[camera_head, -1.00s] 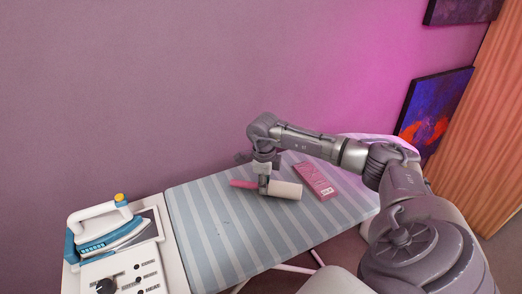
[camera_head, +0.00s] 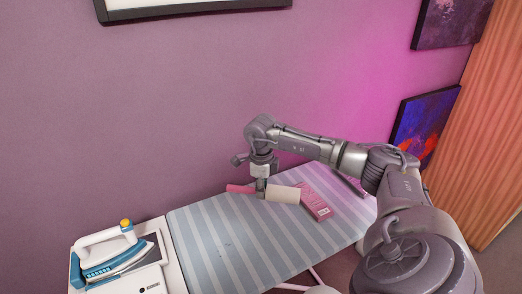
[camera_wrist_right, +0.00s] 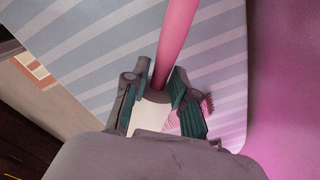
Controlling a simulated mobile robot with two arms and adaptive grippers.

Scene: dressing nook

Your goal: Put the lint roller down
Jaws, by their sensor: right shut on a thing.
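The lint roller has a pink handle (camera_head: 238,188) and a white roll (camera_head: 284,194). It lies roughly level across my right gripper (camera_head: 261,189), which is shut on it near where handle and roll meet. In the right wrist view, the pink handle (camera_wrist_right: 175,45) runs up from between the fingers, and part of the white roll (camera_wrist_right: 150,114) shows below. The roller appears held above the striped ironing board (camera_head: 215,240), near its wall-side edge; the exact gap is hard to tell. My left gripper is not in view.
A dark thin item (camera_head: 349,184) lies farther right, partly behind my arm. A blue-white iron (camera_head: 112,257) stands at the left end. The board's left-middle stretch is clear.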

